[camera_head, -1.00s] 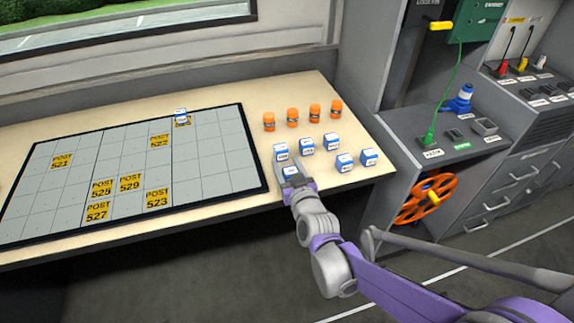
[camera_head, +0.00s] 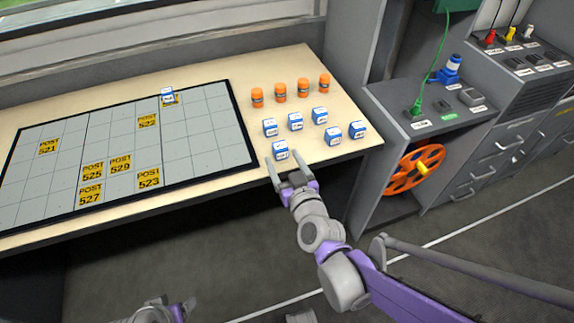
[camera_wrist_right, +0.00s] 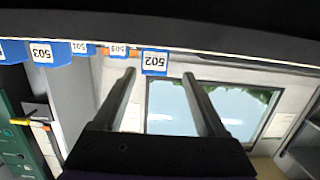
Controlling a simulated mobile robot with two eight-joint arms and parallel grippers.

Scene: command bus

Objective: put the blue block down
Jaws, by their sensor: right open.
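The nearest blue block (camera_head: 280,150), white on top, stands upright on the table near its front edge. My right gripper (camera_head: 284,165) is open, with its fingertips just on the near side of this block. In the right wrist view, the picture is upside down and a blue block marked 502 (camera_wrist_right: 155,62) shows beyond the two parted fingers (camera_wrist_right: 160,90). Nothing is between the fingers. Another blue block (camera_head: 167,97) stands on the map board at its far edge. My left gripper cannot be made out; only a grey and purple piece of me shows at the bottom edge.
Several other blue blocks (camera_head: 295,121) stand behind and to the right of the nearest one. Several orange cylinders (camera_head: 280,92) stand in a row farther back. The dark-rimmed map board (camera_head: 205,140) lies to the left. A grey cabinet (camera_head: 385,110) borders the table on the right.

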